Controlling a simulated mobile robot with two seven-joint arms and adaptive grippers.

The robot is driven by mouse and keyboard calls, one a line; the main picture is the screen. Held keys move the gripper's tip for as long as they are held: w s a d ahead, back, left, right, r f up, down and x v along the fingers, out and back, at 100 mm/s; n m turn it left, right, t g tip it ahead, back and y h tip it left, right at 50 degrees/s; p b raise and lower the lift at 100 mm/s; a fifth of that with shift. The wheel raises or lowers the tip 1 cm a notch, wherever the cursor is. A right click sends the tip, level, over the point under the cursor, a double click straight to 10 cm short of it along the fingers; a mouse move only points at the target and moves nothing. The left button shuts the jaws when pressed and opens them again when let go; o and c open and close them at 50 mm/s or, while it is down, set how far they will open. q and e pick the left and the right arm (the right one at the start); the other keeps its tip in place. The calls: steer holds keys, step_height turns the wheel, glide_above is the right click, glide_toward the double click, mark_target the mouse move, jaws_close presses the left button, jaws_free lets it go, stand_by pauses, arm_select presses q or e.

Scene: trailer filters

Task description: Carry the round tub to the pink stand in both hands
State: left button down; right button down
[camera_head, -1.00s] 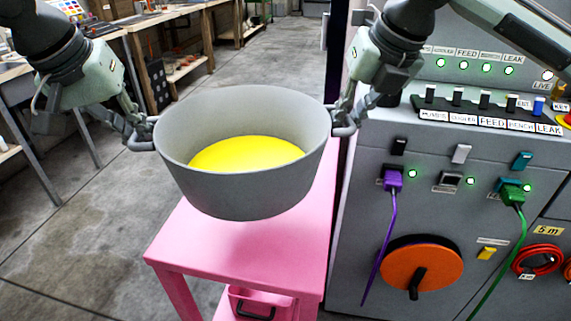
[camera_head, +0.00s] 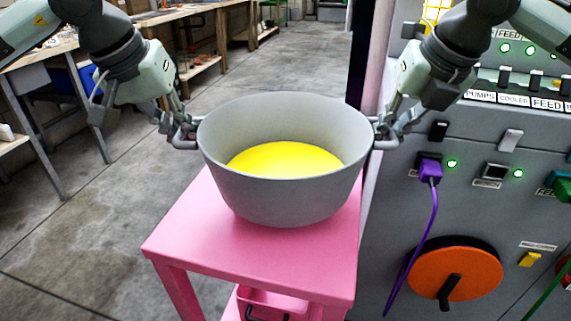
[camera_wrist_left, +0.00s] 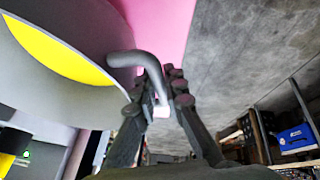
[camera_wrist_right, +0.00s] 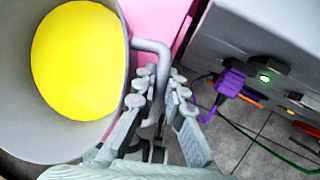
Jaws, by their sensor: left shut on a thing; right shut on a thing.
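The round grey tub (camera_head: 285,200) has a yellow bottom or contents and a handle on each side. It is upright and level over the pink stand (camera_head: 200,245); I cannot tell whether it touches the top. My left gripper (camera_head: 180,132) is shut on the tub's left handle, and the handle shows between its fingers in the left wrist view (camera_wrist_left: 155,85). My right gripper (camera_head: 390,132) is shut on the right handle, which also shows in the right wrist view (camera_wrist_right: 155,75). The tub's underside is hidden.
A grey control panel (camera_head: 470,210) with a purple plug (camera_head: 429,170) and an orange reel (camera_head: 455,280) stands close on the right. Workbenches (camera_head: 190,15) line the back left. Bare concrete floor (camera_head: 90,220) lies left of the stand.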

arm_select(q)
steer(key=shift+a+f, duration=0.1)
steer(key=shift+a, duration=0.05)
arm_select(e)
steer(key=shift+d+f, duration=0.1)
steer(key=shift+d, duration=0.05)
